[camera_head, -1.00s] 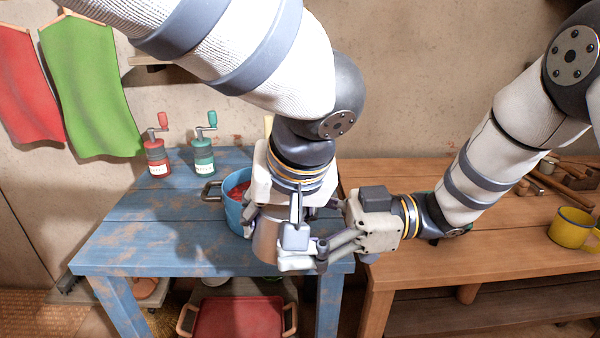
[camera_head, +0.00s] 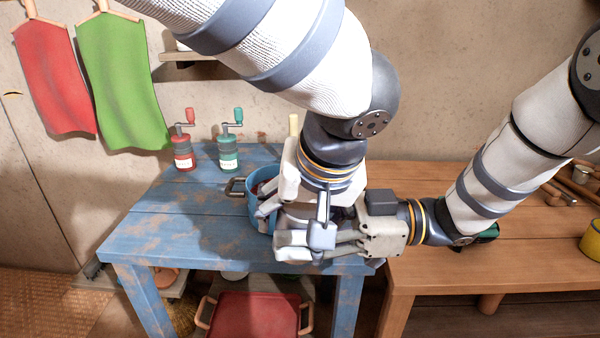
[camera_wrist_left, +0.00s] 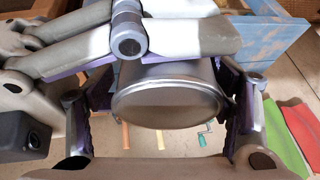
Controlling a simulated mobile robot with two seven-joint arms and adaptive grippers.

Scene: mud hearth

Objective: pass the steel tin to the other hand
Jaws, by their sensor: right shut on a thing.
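The steel tin (camera_wrist_left: 168,92) shows in the left wrist view as a grey cylinder with a rounded rim, its end facing the camera. My left gripper (camera_head: 290,218) points down from above. Its fingers (camera_wrist_left: 160,122) stand open on both sides of the tin, with a gap at the left and the right finger very close.
A blue pot (camera_head: 254,192) with red contents stands on the blue table (camera_head: 190,235), close behind the grippers. Red (camera_head: 183,150) and green (camera_head: 228,150) grinders stand farther back. A brown bench (camera_head: 470,262) is at right, with a yellow mug (camera_head: 591,240). A red tray (camera_head: 255,315) sits below.

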